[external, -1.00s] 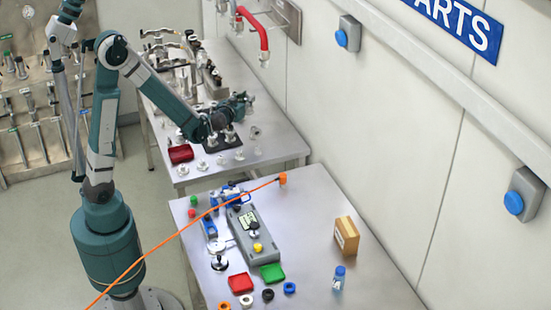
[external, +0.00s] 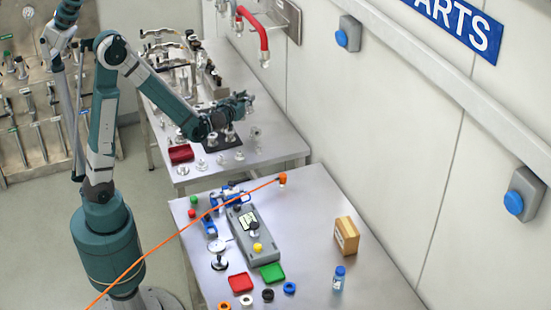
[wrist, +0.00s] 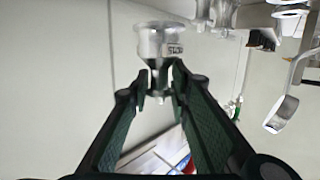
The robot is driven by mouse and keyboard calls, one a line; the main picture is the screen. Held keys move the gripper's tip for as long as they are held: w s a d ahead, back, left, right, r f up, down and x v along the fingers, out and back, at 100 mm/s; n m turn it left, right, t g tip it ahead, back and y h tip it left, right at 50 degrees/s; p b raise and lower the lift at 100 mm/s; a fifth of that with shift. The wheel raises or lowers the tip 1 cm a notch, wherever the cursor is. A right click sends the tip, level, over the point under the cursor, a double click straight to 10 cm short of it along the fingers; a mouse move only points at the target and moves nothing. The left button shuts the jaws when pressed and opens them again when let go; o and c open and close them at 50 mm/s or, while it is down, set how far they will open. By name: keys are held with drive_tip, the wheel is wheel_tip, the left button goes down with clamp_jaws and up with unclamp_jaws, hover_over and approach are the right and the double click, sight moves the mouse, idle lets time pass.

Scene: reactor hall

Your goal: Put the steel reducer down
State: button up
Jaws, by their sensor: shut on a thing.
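The steel reducer (wrist: 162,42) is a shiny metal fitting with a wide flared end and a narrower neck, with small dark lettering on its side. In the wrist view my gripper (wrist: 158,82) is shut on its narrow end, and the wide end points away from the fingers. In the external view my gripper (external: 243,101) is above the right part of the back steel table (external: 265,158). The reducer is too small there to make out clearly against the gripper.
Several loose steel fittings (external: 239,155) stand on the back table below my gripper, near a red tray (external: 181,153). A red-handled pipe (external: 264,38) hangs from the wall behind. The back table's right front corner looks bare. The front table (external: 315,215) holds trays, rings and a grey device.

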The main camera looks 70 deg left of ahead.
drive_tip(key=w+d+m+t+h, duration=0.15)
drive_tip(key=w+d, duration=0.45)
drive_tip(key=d, duration=0.7)
drive_tip(key=m+t+h+p, duration=0.1)
drive_tip(key=m+t+h, duration=0.1)
drive_tip(key=m+h, duration=0.15)
hover_over(309, 183)
drive_tip(key=shift+r, duration=0.15)
drive_tip(key=shift+a, duration=0.1)
wheel_tip(309, 183, down, 6)
drive_tip(key=b, duration=0.1)
drive_tip(key=shift+b, duration=0.3)
drive_tip(key=shift+f, duration=0.2)
drive_tip(key=shift+f+b, duration=0.45)
drive_tip(key=shift+f, duration=1.35)
